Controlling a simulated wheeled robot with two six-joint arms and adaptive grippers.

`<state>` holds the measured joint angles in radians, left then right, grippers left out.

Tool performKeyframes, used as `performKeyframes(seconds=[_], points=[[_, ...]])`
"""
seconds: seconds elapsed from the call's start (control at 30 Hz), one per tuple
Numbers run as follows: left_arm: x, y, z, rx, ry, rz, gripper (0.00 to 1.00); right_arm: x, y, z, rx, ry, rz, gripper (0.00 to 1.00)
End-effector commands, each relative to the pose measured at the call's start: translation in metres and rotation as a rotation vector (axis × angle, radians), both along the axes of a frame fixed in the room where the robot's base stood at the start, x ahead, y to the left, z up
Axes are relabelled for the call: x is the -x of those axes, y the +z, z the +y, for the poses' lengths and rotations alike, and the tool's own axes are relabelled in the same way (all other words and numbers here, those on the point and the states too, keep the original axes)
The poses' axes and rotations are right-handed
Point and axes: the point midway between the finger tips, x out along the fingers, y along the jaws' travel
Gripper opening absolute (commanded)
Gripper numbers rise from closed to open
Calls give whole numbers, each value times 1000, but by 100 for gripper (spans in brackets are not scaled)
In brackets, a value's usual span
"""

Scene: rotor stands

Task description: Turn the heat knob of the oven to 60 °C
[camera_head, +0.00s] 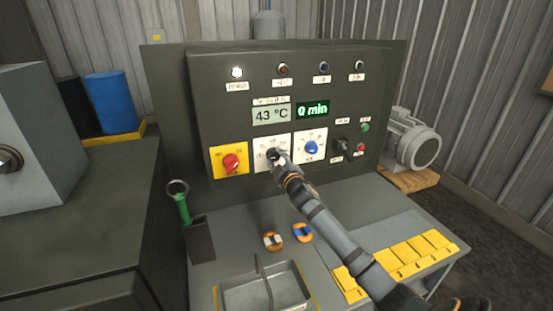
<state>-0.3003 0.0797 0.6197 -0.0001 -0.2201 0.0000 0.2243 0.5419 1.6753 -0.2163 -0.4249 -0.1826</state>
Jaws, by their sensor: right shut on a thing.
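The oven's dark control panel (216,85) stands at the back of the bench. The black heat knob (272,154) sits on a white plate, between the red knob (231,163) and the blue knob (312,148). My right gripper (278,157) is shut on the heat knob and hides much of it, including its pointer. The temperature display (271,115) reads 43 °C. The time display (312,109) reads 0 min in green. My left gripper is not in view.
A green-handled tool (183,206) stands in a holder at left. A tray (236,297), two orange-rimmed round parts and yellow blocks (405,258) lie on the bench. A grey motor (412,140) sits right of the panel.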

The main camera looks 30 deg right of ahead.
Motion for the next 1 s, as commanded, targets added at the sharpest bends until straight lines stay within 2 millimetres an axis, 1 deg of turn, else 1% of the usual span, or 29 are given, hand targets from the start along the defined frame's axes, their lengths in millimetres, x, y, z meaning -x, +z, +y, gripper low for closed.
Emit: performKeyframes(seconds=[0.33, 0.37, 0.5, 0.83, 0.93, 1.0], points=[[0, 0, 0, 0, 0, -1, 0, 0, -1, 0, 6, -1, 2, 7], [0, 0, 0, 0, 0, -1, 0, 0, -1, 0, 6, -1, 2, 42], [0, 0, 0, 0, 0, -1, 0, 0, -1, 0, 5, -1, 2, 61], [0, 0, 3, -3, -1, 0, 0, 2, 0, 0, 5, -1, 2, 61], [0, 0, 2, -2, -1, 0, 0, 14, -1, 2, 8, 0, 4, 61], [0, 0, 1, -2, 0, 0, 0, 28, -2, 7, 10, 3, 5, 61]])
